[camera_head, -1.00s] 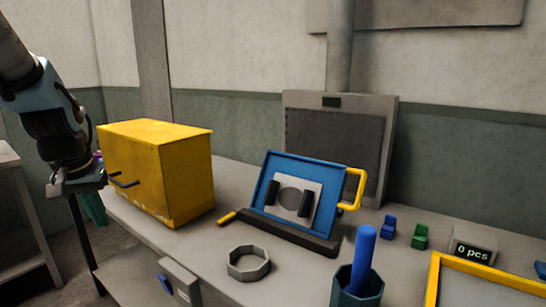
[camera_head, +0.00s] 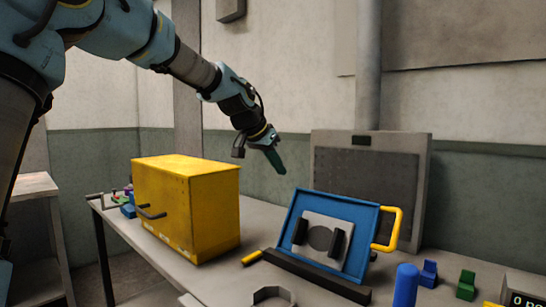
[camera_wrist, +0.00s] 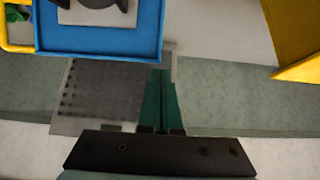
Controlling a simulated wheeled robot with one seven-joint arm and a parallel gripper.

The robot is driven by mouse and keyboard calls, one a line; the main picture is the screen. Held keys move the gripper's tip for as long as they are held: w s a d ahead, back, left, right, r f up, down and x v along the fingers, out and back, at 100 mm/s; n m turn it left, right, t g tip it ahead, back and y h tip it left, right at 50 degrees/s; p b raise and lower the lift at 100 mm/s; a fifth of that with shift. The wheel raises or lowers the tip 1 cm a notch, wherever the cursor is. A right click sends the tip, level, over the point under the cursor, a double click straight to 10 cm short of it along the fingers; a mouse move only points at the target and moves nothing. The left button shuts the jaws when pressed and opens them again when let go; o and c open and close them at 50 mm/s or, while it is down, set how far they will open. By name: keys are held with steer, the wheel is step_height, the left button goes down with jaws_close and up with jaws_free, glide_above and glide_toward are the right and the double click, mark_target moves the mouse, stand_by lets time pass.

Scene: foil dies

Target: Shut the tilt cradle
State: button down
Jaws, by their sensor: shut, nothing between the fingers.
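The tilt cradle has a blue tray (camera_head: 360,217) tilted up steeply on a dark base (camera_head: 318,276), with a yellow loop handle (camera_head: 396,232) on its right side. A light plate with a round mark and two dark pads is on the tray's face. In the wrist view the blue tray (camera_wrist: 100,48) and part of the yellow handle (camera_wrist: 5,30) show at the upper left. My gripper (camera_head: 280,170) is shut and empty, in the air above and left of the tray in the head view. Its green fingers (camera_wrist: 158,88) also show in the wrist view, apart from the tray.
A yellow cabinet (camera_head: 210,215) with a dark handle stands left of the cradle. A grey panel (camera_head: 422,170) stands behind it.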

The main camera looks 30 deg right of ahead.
steer(key=x, duration=0.2)
steer(key=p+x, duration=0.1)
steer(key=x, duration=0.2)
steer(key=d+r+x, duration=0.1)
steer(key=x, duration=0.1)
steer(key=shift+w+d+f+p, duration=0.2)
steer(key=shift+w+f+p, duration=0.05)
steer(key=shift+f+p, duration=0.05)
steer(key=shift+d, duration=0.1)
